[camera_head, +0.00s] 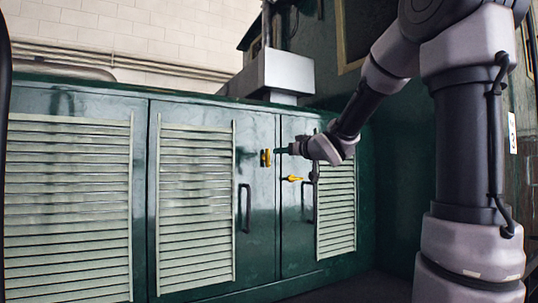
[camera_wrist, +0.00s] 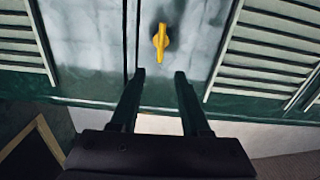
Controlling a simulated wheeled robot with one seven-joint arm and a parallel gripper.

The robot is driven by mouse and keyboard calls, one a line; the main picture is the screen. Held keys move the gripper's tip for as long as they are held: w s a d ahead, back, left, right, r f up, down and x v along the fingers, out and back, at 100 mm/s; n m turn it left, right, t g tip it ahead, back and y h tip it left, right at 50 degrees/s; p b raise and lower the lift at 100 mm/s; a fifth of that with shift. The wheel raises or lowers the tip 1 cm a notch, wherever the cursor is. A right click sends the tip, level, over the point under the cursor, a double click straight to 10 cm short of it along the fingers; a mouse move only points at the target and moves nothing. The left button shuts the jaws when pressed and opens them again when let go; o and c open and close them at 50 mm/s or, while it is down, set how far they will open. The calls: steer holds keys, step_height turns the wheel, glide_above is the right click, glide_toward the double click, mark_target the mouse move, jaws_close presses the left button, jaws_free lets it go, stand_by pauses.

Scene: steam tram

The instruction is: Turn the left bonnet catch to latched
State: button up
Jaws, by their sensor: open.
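The left bonnet catch (camera_head: 265,158) is a yellow handle on the green door, just left of the seam between two doors. Its handle stands upright. In the wrist view the catch (camera_wrist: 160,40) lies just past the fingertips, lined up with the gap between them and apart from both. My gripper (camera_head: 279,150) is open and empty, reaching in from the right close to the catch. Its two dark fingers (camera_wrist: 160,76) show in the wrist view. A second yellow catch (camera_head: 292,179) sits lower right, on the door right of the seam, with its handle lying level.
Dark pull handles (camera_head: 246,207) stand out from the doors below the catches. Pale louvred panels (camera_head: 195,205) cover much of the doors. A grey box (camera_head: 285,72) stands on top of the green bonnet. The space in front of the left doors is clear.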

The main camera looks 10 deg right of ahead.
mark_target(269, 152)
steer(key=x, duration=1)
steer(key=shift+w+a, duration=0.1)
steer(key=shift+w, duration=0.15)
jaws_close()
